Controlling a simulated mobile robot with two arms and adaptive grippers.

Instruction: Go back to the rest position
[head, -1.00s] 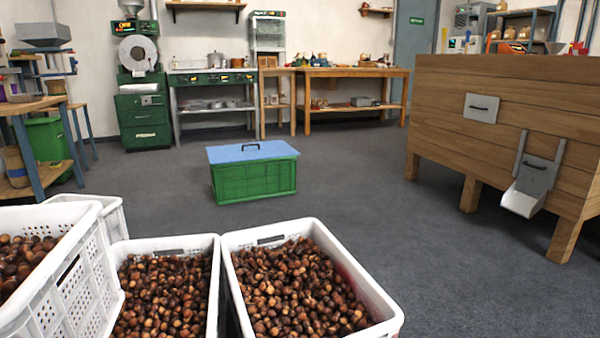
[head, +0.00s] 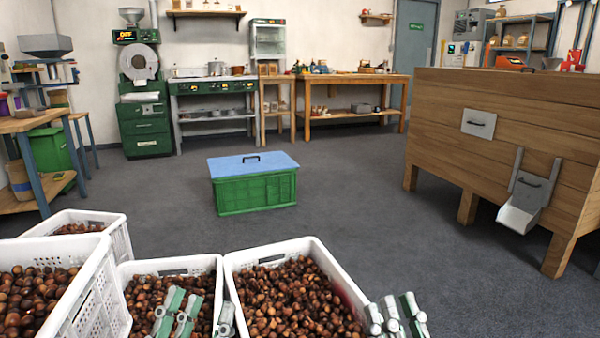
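My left gripper (head: 197,312) shows at the bottom edge, in front of the left-middle chestnut crate. Its grey and green finger parts stand apart, with nothing seen between them. My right gripper (head: 393,313) shows at the bottom edge, by the right corner of the right chestnut crate. Its finger parts also stand a little apart and hold nothing that I can see. The lower parts of both grippers and both arms are cut off by the frame.
White crates of chestnuts fill the near left: a left one (head: 92,298), a middle one (head: 170,264) and a right one (head: 330,262). A green box with a blue lid (head: 253,190) stands on open grey floor. A wooden bin with a metal chute (head: 490,135) is at right.

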